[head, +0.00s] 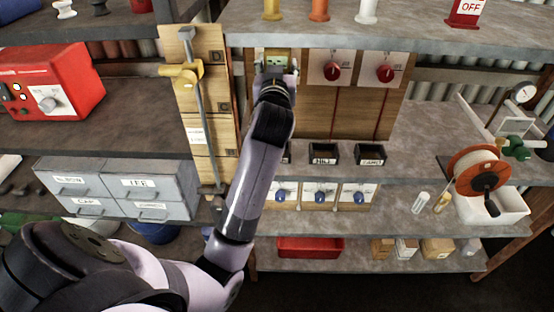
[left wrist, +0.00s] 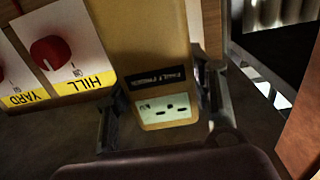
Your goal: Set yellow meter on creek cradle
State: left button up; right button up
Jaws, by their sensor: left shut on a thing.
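My left gripper (head: 277,64) is at the upper wooden board, under the top shelf. In the left wrist view its fingers (left wrist: 165,115) are shut on the sides of a yellow-tan block with a black label and a pale green face (left wrist: 166,112), which looks like the yellow meter. The label is too blurred to read surely. In the head view the meter's pale end (head: 276,61) shows between the fingers. I cannot tell whether the meter touches the board. I cannot make out any cradle marked creek; my gripper and arm hide part of the board. My right gripper is not in view.
Red-knob panels (head: 333,68) sit right of the gripper; the left wrist view shows one marked HILL (left wrist: 72,62). A yellow clamp on a vertical rod (head: 188,73) stands left. The top shelf (head: 400,30) overhangs closely. Black bins (head: 323,154) are below.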

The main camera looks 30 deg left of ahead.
pick_arm(q)
jog(key=shift+w+a, duration=0.15)
notch_tip(320, 180, down, 19)
jog(key=shift+r+b, duration=0.1)
jog(key=shift+b, duration=1)
jog(key=shift+f, duration=0.25)
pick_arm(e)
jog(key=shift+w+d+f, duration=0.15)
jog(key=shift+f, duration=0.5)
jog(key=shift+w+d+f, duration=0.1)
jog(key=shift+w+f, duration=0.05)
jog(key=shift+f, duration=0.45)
pick_arm(q)
jog(key=shift+f, duration=0.1)
jog(key=o, duration=1.2)
jog(key=shift+c, duration=0.2)
jog(key=shift+o, duration=0.7)
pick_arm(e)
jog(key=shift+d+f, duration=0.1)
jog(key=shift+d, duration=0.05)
